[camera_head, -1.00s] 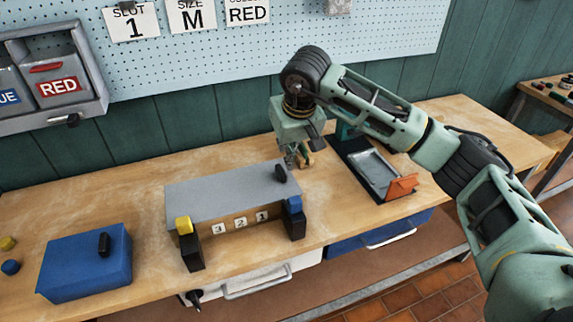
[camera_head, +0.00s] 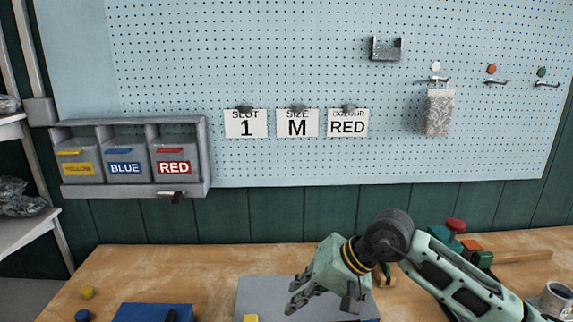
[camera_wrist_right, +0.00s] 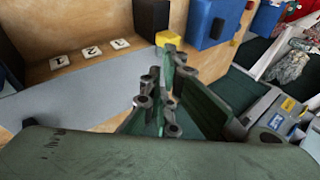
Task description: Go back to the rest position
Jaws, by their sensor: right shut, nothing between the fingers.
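My right gripper (camera_head: 298,292) is shut and empty. In the head view it hangs in front of or over the grey fixture (camera_head: 252,287), pointing left and down; contact cannot be judged. My right arm comes in from the lower right. In the right wrist view, the closed fingers of the gripper (camera_wrist_right: 160,100) reach past the grey top of the fixture (camera_wrist_right: 75,95), with nothing between them. My left gripper is not in view.
A blue box (camera_head: 150,313) and yellow (camera_head: 87,292) and blue (camera_head: 82,314) knobs are on the bench's left. A rack holds yellow, blue and red bins (camera_head: 175,160). The pegboard (camera_head: 250,60) carries cards and hooks. Green and red items (camera_head: 470,250) stand behind the arm.

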